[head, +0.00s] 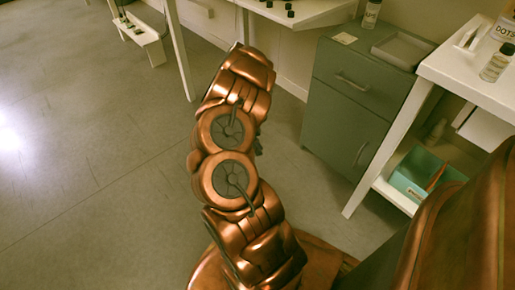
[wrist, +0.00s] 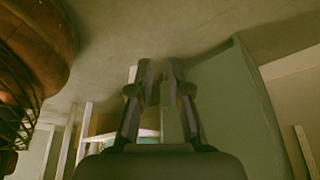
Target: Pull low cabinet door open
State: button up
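The low cabinet is grey-green, with a drawer (head: 357,85) on top and a door (head: 338,132) below it in the head view. The door looks shut, and its short metal handle (head: 360,155) is near its right edge. In the wrist view, a broad green panel (wrist: 232,105), seemingly the cabinet, stands right of the fingers. My gripper (wrist: 160,68) has its two fingers apart, with no handle visible between them. In the head view, my copper arm hides most of the gripper, left of the cabinet. I cannot tell whether it touches anything.
A white table (head: 470,72) with a lower shelf stands right of the cabinet, one leg near the door's handle side. A teal box (head: 408,186) sits on that shelf. A white desk (head: 300,12) stands behind left. The floor (head: 100,150) at left is clear.

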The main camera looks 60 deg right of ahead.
grip_shut()
dwell(0.3)
jog(key=shift+o, duration=2.4)
grip_release()
jog(key=v, duration=1.2)
jog(key=shift+s, duration=0.1)
